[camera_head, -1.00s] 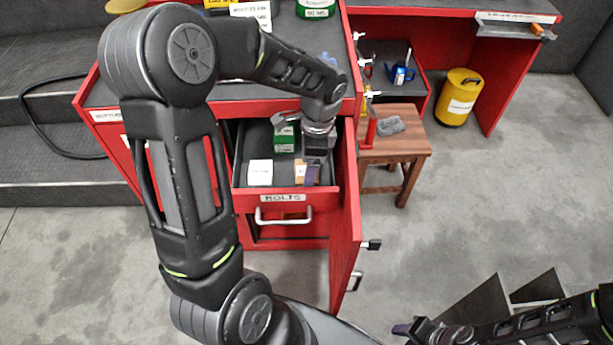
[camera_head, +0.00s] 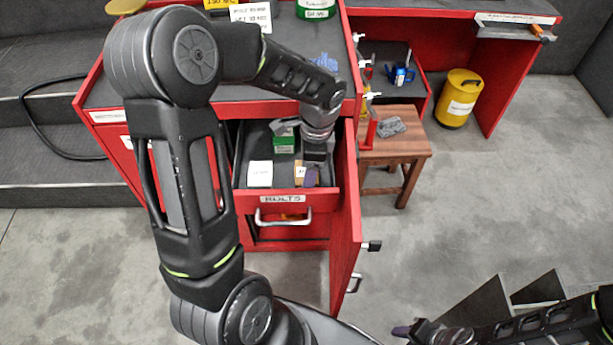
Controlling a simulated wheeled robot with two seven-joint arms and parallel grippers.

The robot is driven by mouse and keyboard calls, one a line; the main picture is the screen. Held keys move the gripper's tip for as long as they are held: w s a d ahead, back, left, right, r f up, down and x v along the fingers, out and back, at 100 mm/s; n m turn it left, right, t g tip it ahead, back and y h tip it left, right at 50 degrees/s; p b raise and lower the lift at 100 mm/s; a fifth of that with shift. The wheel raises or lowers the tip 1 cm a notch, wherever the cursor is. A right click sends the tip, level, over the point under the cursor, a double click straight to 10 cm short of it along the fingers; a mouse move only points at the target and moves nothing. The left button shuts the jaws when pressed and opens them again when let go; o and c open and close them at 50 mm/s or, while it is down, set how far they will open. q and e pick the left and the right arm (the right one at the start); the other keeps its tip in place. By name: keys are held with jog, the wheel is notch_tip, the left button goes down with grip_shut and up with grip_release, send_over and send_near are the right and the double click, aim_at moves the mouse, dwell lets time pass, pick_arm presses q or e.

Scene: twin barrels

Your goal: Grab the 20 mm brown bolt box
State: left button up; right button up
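The open drawer labelled BOLTS (camera_head: 283,198) holds several small boxes. A brown box with a white label (camera_head: 299,172) lies near its front right. A white box (camera_head: 260,174) lies to its left, and a green box (camera_head: 284,143) stands further back. My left gripper (camera_head: 311,177) reaches down into the drawer, with a dark purple fingertip right beside the brown box on its right. The other finger is not clearly visible, so I cannot tell its opening or contact. My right gripper (camera_head: 403,331) is low at the bottom right, away from the drawer; its opening is unclear.
A red cabinet door (camera_head: 344,230) stands open along the drawer's right. A wooden stool (camera_head: 397,150) with a grey cloth (camera_head: 390,126) is beyond it. A yellow canister (camera_head: 459,98) stands at the right.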

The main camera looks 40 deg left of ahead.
pick_arm(q)
jog(key=c, duration=1.1)
notch_tip(320, 180, up, 10)
jog(key=shift+p, duration=0.75)
